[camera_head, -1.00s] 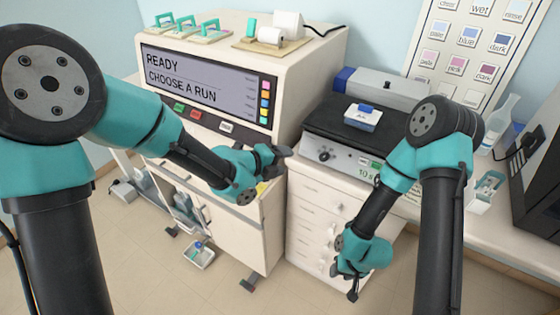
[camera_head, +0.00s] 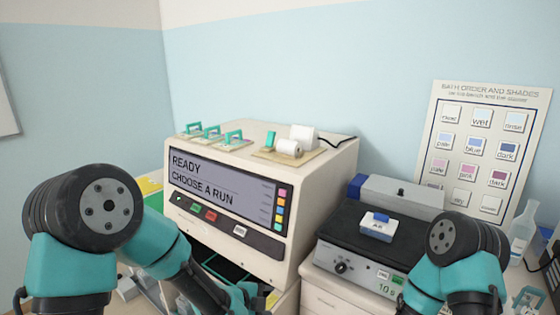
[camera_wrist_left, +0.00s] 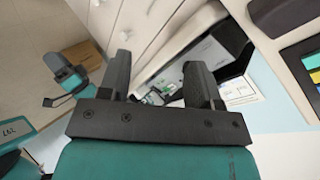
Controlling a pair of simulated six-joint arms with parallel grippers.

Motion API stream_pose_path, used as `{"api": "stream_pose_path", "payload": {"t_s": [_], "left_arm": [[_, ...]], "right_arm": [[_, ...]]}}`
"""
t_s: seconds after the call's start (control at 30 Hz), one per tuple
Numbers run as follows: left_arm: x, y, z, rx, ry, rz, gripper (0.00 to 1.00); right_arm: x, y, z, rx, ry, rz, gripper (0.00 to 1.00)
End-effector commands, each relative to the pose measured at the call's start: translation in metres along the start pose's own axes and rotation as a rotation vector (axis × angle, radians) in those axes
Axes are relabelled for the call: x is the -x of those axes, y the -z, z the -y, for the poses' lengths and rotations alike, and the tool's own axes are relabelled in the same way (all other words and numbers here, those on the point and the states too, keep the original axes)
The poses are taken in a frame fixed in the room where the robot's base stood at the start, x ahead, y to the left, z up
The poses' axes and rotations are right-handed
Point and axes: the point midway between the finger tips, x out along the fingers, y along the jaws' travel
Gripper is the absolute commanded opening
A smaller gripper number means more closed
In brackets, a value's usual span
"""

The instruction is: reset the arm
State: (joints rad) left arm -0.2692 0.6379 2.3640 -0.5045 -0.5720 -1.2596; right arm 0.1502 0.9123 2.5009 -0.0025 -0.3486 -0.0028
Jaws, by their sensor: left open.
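My left arm comes in from the left in the head view, with its gripper (camera_head: 252,298) low in front of the stainer's open lower front. In the left wrist view its two black fingers (camera_wrist_left: 158,82) are apart with nothing between them. My right arm (camera_head: 455,250) is at the lower right of the head view, its gripper below the picture. Part of my right arm's end (camera_wrist_left: 68,78) shows at the left of the left wrist view, too small to tell its jaws.
The stainer (camera_head: 320,180) reads "READY CHOOSE A RUN" and carries several teal-handled racks (camera_head: 208,133) on top. A shade chart (camera_head: 480,150) is behind, a bottle (camera_head: 522,235) at far right.

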Motion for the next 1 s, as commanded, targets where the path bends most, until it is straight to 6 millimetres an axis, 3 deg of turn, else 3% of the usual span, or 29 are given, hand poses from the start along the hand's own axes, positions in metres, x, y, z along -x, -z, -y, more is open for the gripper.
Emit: {"api": "stream_pose_path", "payload": {"t_s": [0.1, 0.3, 0.43, 0.6, 0.7, 0.8, 1.0], "left_arm": [[0.004, -0.045, -0.05, 0.341, -0.072, 0.096, 0.58], [0.021, -0.099, -0.136, 0.922, -0.149, 0.282, 0.58], [0.037, -0.122, -0.193, 1.296, -0.172, 0.421, 0.58], [0.063, -0.137, -0.264, 1.755, -0.173, 0.616, 0.58], [0.074, -0.139, -0.291, 1.948, -0.159, 0.708, 0.58], [0.081, -0.139, -0.307, 2.056, -0.148, 0.762, 0.58], [0.083, -0.138, -0.311, 2.093, -0.142, 0.78, 0.58]], "right_arm": [[0.0, 0.0, 0.0, 0.0, 0.0, 0.0, 0.43], [0.0, 0.0, 0.0, 0.0, 0.0, 0.0, 0.43], [0.0, 0.0, 0.0, 0.0, 0.0, 0.0, 0.43], [0.0, 0.0, 0.0, 0.0, 0.0, 0.0, 0.43], [0.0, 0.0, 0.0, 0.0, 0.0, 0.0, 0.43], [0.0, 0.0, 0.0, 0.0, 0.0, 0.0, 0.43], [0.0, 0.0, 0.0, 0.0, 0.0, 0.0, 0.43]]}}
